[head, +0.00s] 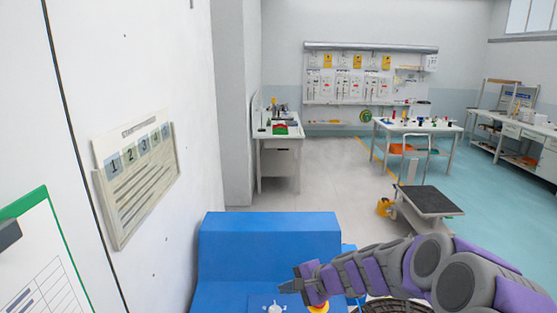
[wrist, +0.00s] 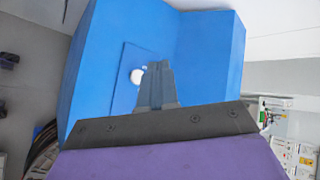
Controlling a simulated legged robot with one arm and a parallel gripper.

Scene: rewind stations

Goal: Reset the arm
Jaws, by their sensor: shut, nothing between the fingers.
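My purple and grey arm reaches in from the lower right of the head view. My gripper (head: 288,286) points left, in front of the blue station (head: 268,233). In the wrist view the fingers of my gripper (wrist: 157,70) are together, with nothing between them. Behind them is the blue housing (wrist: 205,60), with a white round knob (wrist: 137,76) just left of the fingertips. In the head view a white knob (head: 275,308) and a red and yellow button (head: 318,307) show at the bottom edge, partly cut off or covered.
A wall on the left carries a numbered board (head: 135,180) and a green-edged sheet (head: 40,260). A low bench with a dark top (head: 430,200) stands at right. Workbenches (head: 415,127) and a tool wall (head: 370,75) are farther back. The floor between is mostly clear.

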